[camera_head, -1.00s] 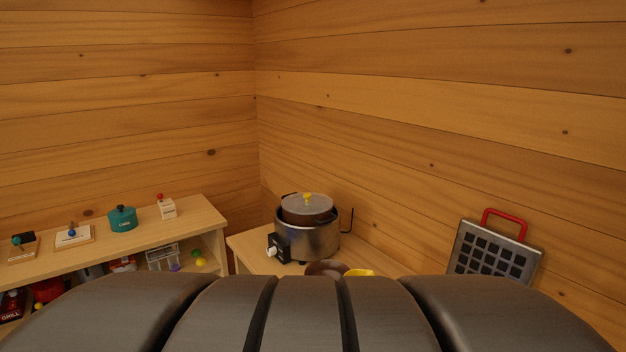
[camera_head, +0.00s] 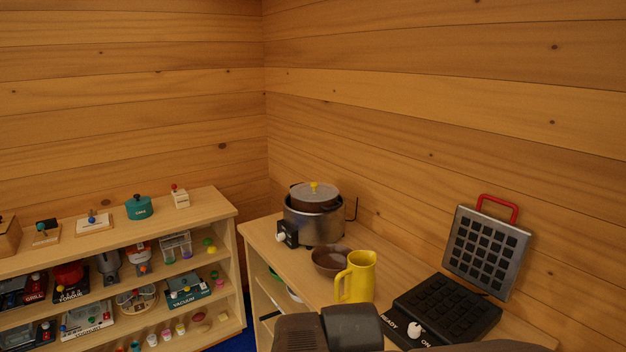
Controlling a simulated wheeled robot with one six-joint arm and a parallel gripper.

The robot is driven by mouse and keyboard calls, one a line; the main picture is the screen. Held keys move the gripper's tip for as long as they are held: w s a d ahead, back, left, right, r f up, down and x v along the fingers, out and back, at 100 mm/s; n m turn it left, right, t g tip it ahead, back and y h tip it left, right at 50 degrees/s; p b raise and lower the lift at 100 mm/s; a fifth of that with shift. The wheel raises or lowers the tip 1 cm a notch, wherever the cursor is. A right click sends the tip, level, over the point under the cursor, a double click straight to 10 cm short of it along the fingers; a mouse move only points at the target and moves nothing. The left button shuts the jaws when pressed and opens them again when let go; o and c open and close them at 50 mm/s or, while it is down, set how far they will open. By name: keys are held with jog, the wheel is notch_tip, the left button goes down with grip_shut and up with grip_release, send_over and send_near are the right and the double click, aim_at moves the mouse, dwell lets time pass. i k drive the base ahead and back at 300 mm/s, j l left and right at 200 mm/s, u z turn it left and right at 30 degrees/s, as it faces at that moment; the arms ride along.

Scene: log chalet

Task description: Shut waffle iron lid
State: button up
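The waffle iron stands open at the right end of the counter. Its black base (camera_head: 446,308) has a grid plate, a white knob (camera_head: 414,329) and the words READY and ON on its front. Its lid (camera_head: 487,249) stands nearly upright at the back, grid side facing me, with a red handle (camera_head: 498,205) on top. My gripper is not in view. Dark parts of my own body cover the bottom edge and hide the counter's front there.
On the counter (camera_head: 262,232), a yellow jug (camera_head: 357,278) stands just left of the waffle iron, beside a brown bowl (camera_head: 331,262). A lidded steel pot (camera_head: 314,222) stands further back. A shelf unit (camera_head: 226,213) with toys is at left. The log wall is close behind the lid.

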aim_at(488, 252)
jog(key=z, duration=1.25)
